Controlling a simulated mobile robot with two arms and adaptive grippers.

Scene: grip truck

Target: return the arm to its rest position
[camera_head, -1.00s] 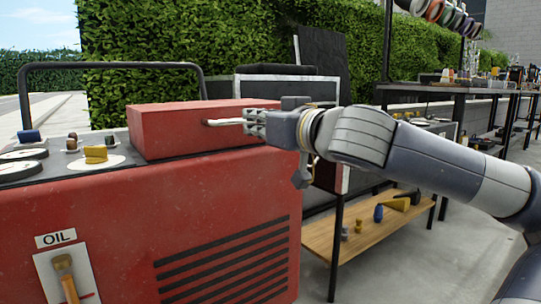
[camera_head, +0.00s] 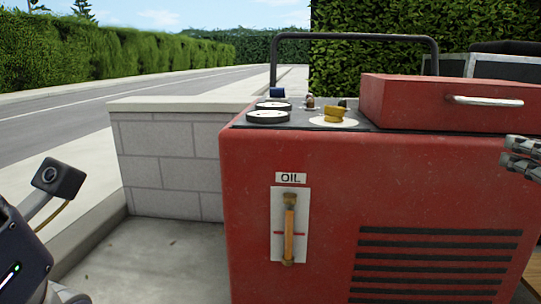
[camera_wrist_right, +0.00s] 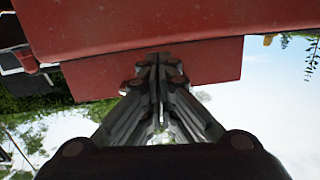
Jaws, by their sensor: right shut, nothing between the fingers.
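My right gripper (camera_head: 522,156) shows only in part at the right edge of the head view, below and to the right of the silver handle (camera_head: 485,100), apart from it in the picture. In the right wrist view its fingers (camera_wrist_right: 159,66) are pressed together with nothing between them, in front of red surfaces of the machine (camera_wrist_right: 215,62). The rest of the right arm is outside the head view. My left gripper's fingers are not visible; only dark parts of my own body show at the lower left.
The red machine (camera_head: 295,190) fills the right half, with an oil gauge (camera_head: 289,225), dials (camera_head: 268,116), a yellow knob (camera_head: 334,115) and a black rail (camera_head: 355,36). A low block wall (camera_head: 170,160) stands left of it. Open paving lies in front of the wall.

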